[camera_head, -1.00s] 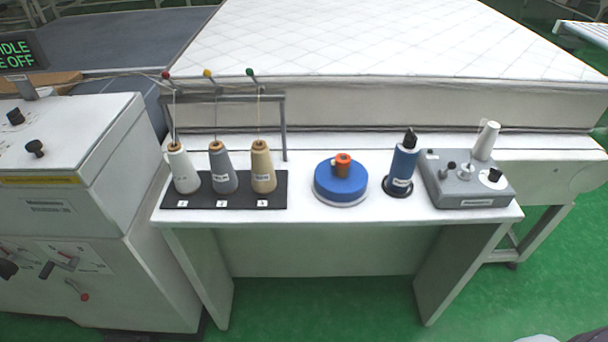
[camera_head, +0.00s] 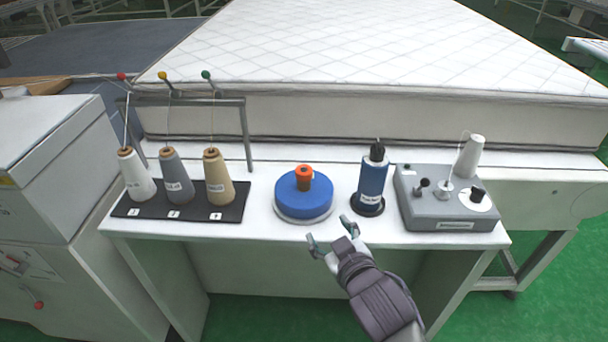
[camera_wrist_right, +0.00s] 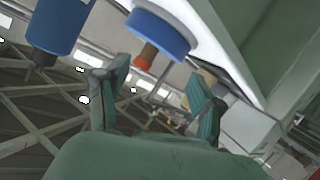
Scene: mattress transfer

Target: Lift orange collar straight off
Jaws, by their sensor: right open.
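The orange collar (camera_head: 304,171) sits at the top of a small brown post on the round blue base (camera_head: 303,198), which stands on the white table. In the right wrist view the collar (camera_wrist_right: 143,62) shows on the brown post beneath the blue base (camera_wrist_right: 158,32), beyond my fingers. My right gripper (camera_head: 333,231) is open and empty at the table's front edge, below and to the right of the blue base and apart from the collar. Its open fingers also show in the right wrist view (camera_wrist_right: 157,100). My left gripper is not in view.
A blue spool (camera_head: 371,180) on a black foot stands right of the base, then a grey winder box (camera_head: 445,199) with a white cone. Several thread cones on a black board (camera_head: 180,213) stand left under a grey rack. A mattress (camera_head: 370,50) lies behind.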

